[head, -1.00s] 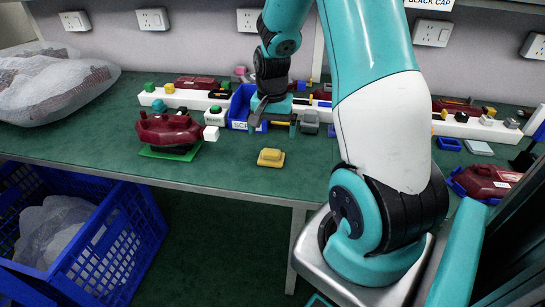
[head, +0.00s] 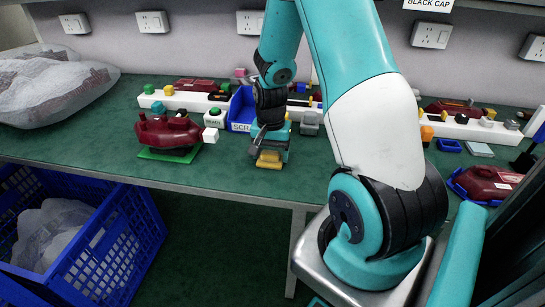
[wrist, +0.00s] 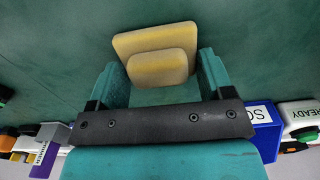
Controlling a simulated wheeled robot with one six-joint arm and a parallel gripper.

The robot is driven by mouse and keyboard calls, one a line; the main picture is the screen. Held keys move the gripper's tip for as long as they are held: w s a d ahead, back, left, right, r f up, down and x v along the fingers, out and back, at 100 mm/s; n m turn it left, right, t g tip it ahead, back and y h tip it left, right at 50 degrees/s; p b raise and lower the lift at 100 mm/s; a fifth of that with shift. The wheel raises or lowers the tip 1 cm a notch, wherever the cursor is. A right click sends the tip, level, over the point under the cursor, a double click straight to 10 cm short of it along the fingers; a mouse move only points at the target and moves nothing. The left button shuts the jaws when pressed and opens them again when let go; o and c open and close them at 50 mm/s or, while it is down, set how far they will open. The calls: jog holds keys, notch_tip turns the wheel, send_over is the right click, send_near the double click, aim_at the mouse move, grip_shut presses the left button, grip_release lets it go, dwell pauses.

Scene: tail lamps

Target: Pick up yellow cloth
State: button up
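The yellow cloth (head: 268,160) shows as a small yellow block-like piece with a raised middle, lying on the green tabletop near its front edge. It also shows in the wrist view (wrist: 152,42), between the tips of my gripper. My gripper (head: 270,153) is low over the cloth, pointing down. In the wrist view the two teal fingers (wrist: 160,80) stand apart on either side of the cloth's near part, with gaps visible beside it.
A dark red lamp (head: 168,132) on a green plate stands left of my gripper. A blue bin (head: 241,108) labelled SCR stands just behind it. A grey block (head: 309,122) is to the right. A blue crate (head: 125,245) stands below the table's front edge.

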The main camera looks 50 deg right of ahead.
aim_at(271, 150)
jog(key=shift+c, duration=1.3)
notch_tip(271, 150, up, 20)
jog(key=p, duration=0.2)
